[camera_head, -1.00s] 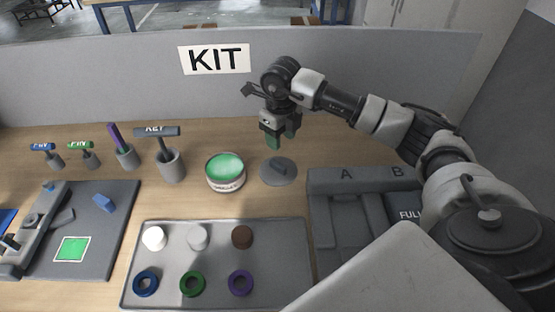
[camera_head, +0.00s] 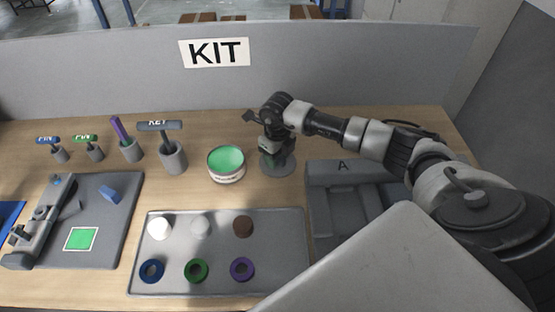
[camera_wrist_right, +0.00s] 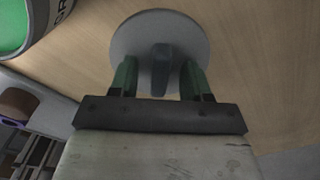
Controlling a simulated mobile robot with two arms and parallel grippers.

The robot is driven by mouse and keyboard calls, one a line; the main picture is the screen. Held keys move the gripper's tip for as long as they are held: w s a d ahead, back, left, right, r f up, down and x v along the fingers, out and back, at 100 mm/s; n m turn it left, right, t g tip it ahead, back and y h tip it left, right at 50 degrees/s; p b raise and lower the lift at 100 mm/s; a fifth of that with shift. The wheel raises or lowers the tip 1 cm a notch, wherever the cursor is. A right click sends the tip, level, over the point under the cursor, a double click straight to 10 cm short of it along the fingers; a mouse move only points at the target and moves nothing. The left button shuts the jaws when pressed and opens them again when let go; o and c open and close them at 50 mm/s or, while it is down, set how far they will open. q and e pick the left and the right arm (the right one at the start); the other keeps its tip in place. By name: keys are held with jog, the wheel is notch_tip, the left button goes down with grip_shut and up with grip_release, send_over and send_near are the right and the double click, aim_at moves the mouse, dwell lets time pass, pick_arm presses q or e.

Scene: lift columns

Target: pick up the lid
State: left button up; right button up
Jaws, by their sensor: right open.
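The lid (camera_head: 287,169) is a round grey disc with a raised bar handle, lying on the wooden table right of the green-topped can (camera_head: 226,164). In the right wrist view the lid (camera_wrist_right: 201,32) lies under my gripper, and its handle (camera_wrist_right: 161,65) stands between the two green fingers. My right gripper (camera_head: 276,160) is low over the lid and hides part of it. In the right wrist view my right gripper (camera_wrist_right: 160,82) is open, with a gap on each side of the handle. My left gripper is not in view.
A grey tray (camera_head: 220,284) with several pucks and rings lies in front. A grey case marked A (camera_head: 335,180) is at right, partly behind my arm. Several cups with handled tools, such as the KEY one (camera_head: 173,158), stand left. A grey partition (camera_head: 120,85) closes the back.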

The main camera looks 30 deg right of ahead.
grip_shut()
